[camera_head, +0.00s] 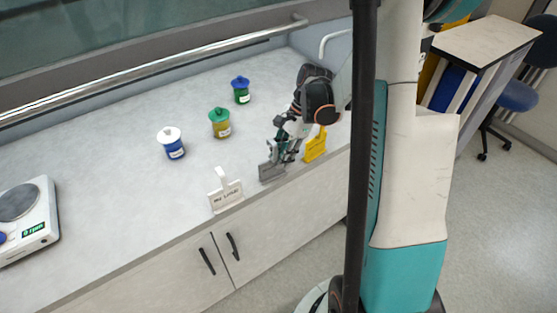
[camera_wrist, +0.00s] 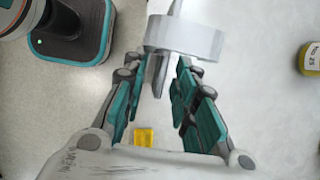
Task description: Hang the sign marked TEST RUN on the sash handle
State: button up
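Several small signs stand along the counter's front edge in the head view. A white sign (camera_head: 226,196) has an upright stem and dark lettering too small to read surely. A grey sign (camera_head: 271,171) is to its right, and a yellow sign (camera_head: 315,146) farther right. I cannot tell which reads TEST RUN. My gripper (camera_head: 284,150) is low at the grey sign, pointing down. In the wrist view its teal fingers are apart, with a grey upright piece (camera_wrist: 158,68) between them and no clear grip. The sash handle (camera_head: 150,67) is the long metal bar along the back.
Jars with white (camera_head: 172,143), green (camera_head: 219,122) and blue (camera_head: 241,90) lids stand behind the signs. A hotplate (camera_head: 26,218) is at the far left. The counter between hotplate and jars is clear. A side bench (camera_head: 485,42) and blue chair (camera_head: 516,96) are right.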

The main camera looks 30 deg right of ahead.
jog(key=p+v, duration=0.2)
jog(key=v, duration=0.8)
